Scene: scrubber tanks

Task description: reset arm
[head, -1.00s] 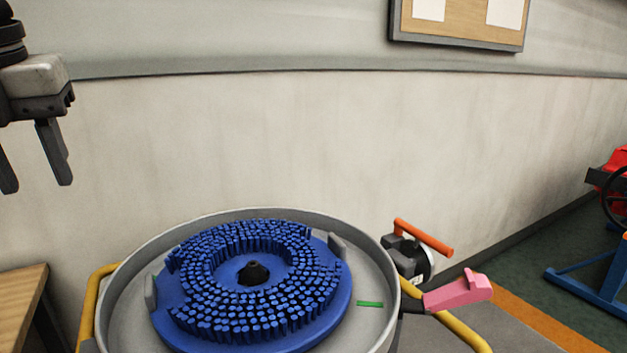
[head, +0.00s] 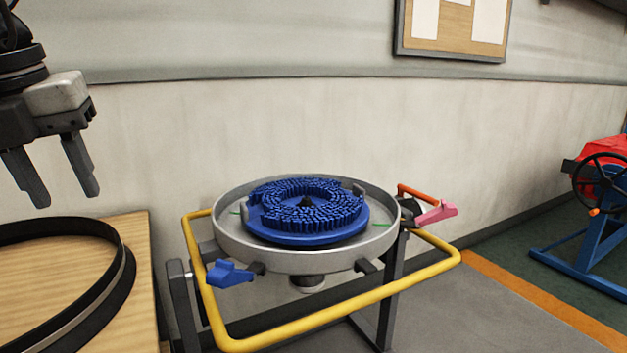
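My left gripper (head: 68,203) hangs at the upper left with its two fingers pointing down. The fingers are apart with nothing between them. It is above the wooden table and to the left of the round grey tank (head: 228,232). A blue brush disc (head: 305,212) with its bristles up lies inside the tank. A blue lever (head: 228,273) sticks out at the tank's front left, and a pink lever (head: 437,212) at its right. My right gripper is not in view.
A yellow tube frame (head: 330,312) surrounds the tank stand. A black ring-shaped band (head: 122,275) lies on the wooden table (head: 140,235) at left. A blue stand with a red machine (head: 602,152) and handwheel is at right. Grey floor is clear between.

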